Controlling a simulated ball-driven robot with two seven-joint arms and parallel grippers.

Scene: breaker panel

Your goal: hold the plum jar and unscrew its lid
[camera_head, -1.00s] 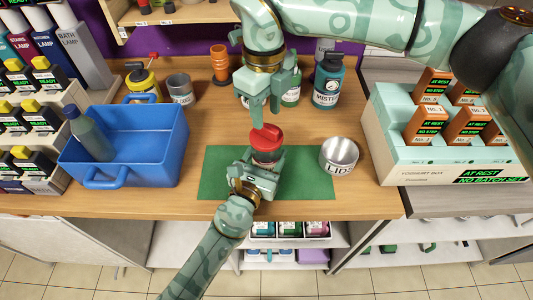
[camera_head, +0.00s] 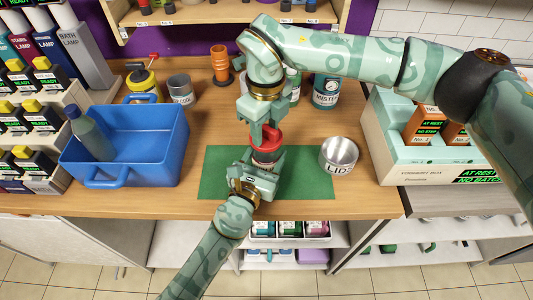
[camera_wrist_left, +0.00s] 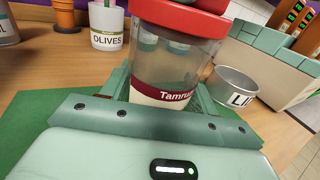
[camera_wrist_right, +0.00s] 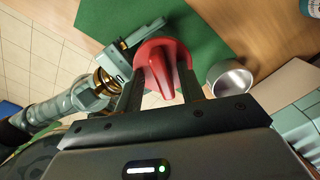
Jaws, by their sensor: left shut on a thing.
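The jar (camera_wrist_left: 172,70) is clear with a red lid (camera_wrist_left: 182,15) and a dark red label band partly reading "Tamru". It stands upright in my left gripper (camera_head: 264,168), which is shut on its body over the green mat (camera_head: 315,185). In the head view the lid (camera_head: 266,143) shows above that gripper, and the jar's body is mostly hidden. My right gripper (camera_head: 267,128) points down at the lid from above. In the right wrist view its open fingers (camera_wrist_right: 161,85) stand on either side of the lid's raised red ridge (camera_wrist_right: 165,65); contact is unclear.
A blue bin (camera_head: 150,160) with a bottle is at left. A pale box rack (camera_head: 430,172) is at right. The olives pot (camera_head: 180,88) and a mister canister (camera_head: 326,92) stand behind.

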